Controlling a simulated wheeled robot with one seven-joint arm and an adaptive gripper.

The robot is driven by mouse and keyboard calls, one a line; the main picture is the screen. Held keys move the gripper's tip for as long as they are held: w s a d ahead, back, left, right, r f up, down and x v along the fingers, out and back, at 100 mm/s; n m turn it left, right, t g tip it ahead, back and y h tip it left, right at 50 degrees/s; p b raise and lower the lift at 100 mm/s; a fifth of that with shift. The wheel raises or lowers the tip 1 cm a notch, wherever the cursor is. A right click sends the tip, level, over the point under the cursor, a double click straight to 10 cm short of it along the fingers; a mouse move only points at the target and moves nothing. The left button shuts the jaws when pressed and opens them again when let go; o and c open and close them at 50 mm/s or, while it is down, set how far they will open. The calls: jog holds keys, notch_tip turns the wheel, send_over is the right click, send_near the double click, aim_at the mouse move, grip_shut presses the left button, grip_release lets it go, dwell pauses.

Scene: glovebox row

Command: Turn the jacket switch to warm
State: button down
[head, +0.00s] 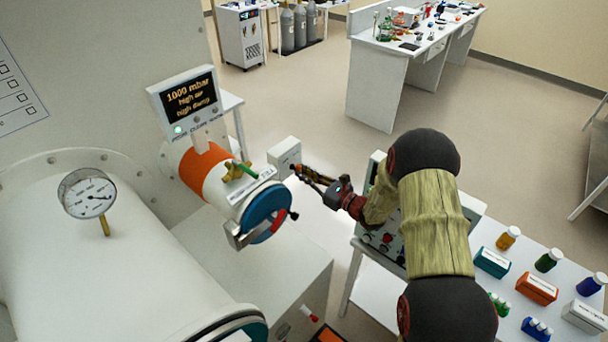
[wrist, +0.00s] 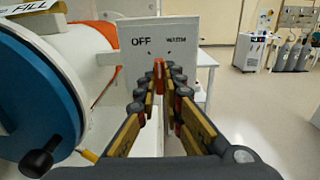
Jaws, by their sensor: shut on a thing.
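The jacket switch box is a pale grey box (head: 284,153) beside the blue-ended cylinder in the head view. In the wrist view its face (wrist: 190,60) carries the words OFF on the left and WARM on the right, with a small mark under each. A red-orange switch handle (wrist: 159,69) stands below and between the words. I cannot tell exactly which mark it points to. My gripper (wrist: 159,82) is shut on the handle, its fingers on both sides and hiding the lower part. In the head view my gripper (head: 302,173) reaches the box from the right.
The orange and white cylinder with a blue end door (head: 266,212) is close to the left of my gripper. A small display (head: 187,100) stands above it. A table with bottles and boxes (head: 480,235) is at the right. Open floor lies behind the switch box.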

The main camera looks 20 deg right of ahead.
jog(key=c, duration=2)
grip_release()
jog(key=shift+o, duration=0.4)
jog(key=v, duration=1.2)
